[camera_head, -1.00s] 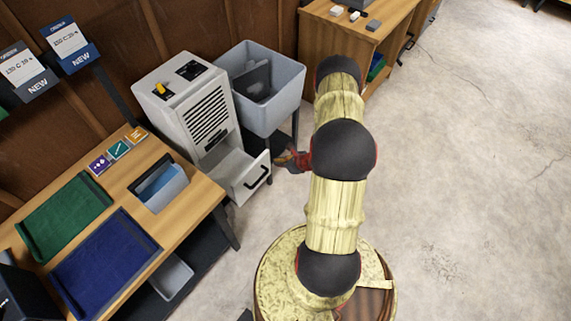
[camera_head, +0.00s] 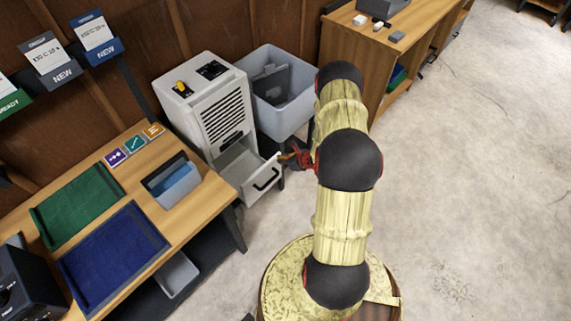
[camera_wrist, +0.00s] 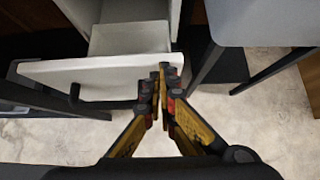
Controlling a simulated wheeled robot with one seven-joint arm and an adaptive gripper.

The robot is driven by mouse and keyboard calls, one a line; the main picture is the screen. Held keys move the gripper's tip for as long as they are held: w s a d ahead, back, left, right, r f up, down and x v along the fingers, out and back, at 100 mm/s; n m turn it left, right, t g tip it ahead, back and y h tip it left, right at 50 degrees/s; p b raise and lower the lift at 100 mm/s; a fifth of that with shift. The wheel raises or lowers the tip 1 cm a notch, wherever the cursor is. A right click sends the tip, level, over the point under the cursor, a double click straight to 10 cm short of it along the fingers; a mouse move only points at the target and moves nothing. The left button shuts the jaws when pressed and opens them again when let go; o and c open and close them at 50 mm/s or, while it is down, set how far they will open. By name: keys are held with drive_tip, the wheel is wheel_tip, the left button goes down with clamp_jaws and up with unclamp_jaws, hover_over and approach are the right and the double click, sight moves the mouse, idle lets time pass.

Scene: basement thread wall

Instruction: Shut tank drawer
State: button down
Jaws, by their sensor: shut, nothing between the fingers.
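The tank drawer (camera_head: 262,176) is a light grey drawer low in the front of a white dehumidifier-like cabinet (camera_head: 209,107). It stands pulled out, with a dark handle on its front. In the wrist view its front panel (camera_wrist: 90,74) and handle show at the left, with the open drawer interior behind. My gripper (camera_wrist: 165,72) is shut and empty, its fingertips at the right end of the drawer front; I cannot tell whether they touch it. In the head view the gripper (camera_head: 297,157) is partly hidden behind my arm, just right of the drawer front.
A grey bin (camera_head: 283,112) on dark legs stands right of the cabinet, its leg (camera_wrist: 207,68) close to my gripper. A wooden table (camera_head: 208,205) with green and blue trays stands left. A wooden shelf unit (camera_head: 345,65) is at the back. The floor at right is clear.

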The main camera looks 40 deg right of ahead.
drive_tip(key=w+a+b, duration=0.1)
drive_tip(key=w+b, duration=0.3)
drive_tip(key=w, duration=1.1)
drive_tip(key=shift+b, duration=0.4)
drive_tip(key=shift+a, duration=0.1)
